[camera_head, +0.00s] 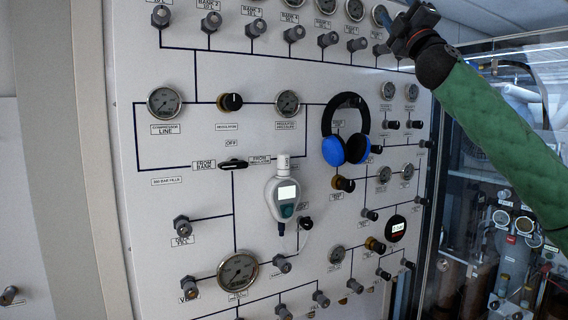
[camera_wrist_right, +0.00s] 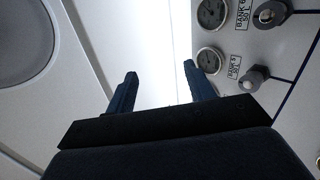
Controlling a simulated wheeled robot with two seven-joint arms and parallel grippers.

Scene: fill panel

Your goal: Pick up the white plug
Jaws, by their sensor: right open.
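A short white cylindrical piece (camera_head: 283,162), which looks like the white plug, stands upright on top of a pale handheld meter (camera_head: 286,198) at the middle of the panel. My right gripper (camera_head: 386,20) is at the top right of the head view, far above and to the right of the white piece. In the right wrist view the right gripper (camera_wrist_right: 160,70) is open with nothing between its fingers. That view shows the ceiling and upper gauges, not the white piece. My left gripper is not in view.
The white fill panel (camera_head: 200,130) carries several gauges, knobs and valves. Blue and black headphones (camera_head: 346,130) hang right of the meter. A black selector handle (camera_head: 233,164) sits left of the white piece. A clear-fronted cabinet (camera_head: 500,200) stands at right.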

